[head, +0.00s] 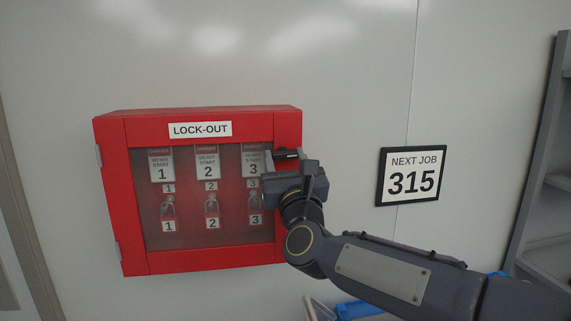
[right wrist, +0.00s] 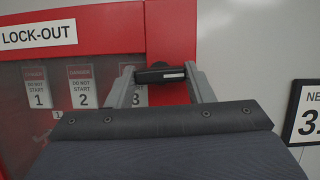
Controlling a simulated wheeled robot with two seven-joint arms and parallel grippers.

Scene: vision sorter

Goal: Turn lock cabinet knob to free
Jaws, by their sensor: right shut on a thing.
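The red lock-out cabinet (head: 284,127) hangs on the wall, its windowed door shut. Its black knob (right wrist: 160,74) sits on the door's right edge and lies about level, with a white mark on its right part. My right gripper (right wrist: 161,76) is shut on the knob, one finger at each end. In the head view the knob (head: 287,154) shows just above my right gripper (head: 285,157), partly hidden by it. Tags and padlocks numbered 1, 2 and 3 show behind the window; my gripper partly covers those at 3. My left gripper is not in view.
A framed sign (head: 411,177) reading NEXT JOB 315 hangs on the wall right of the cabinet. A grey shelf unit (head: 546,190) stands at the far right. A blue object (head: 358,309) shows low, below my right arm. The wall above the cabinet is clear.

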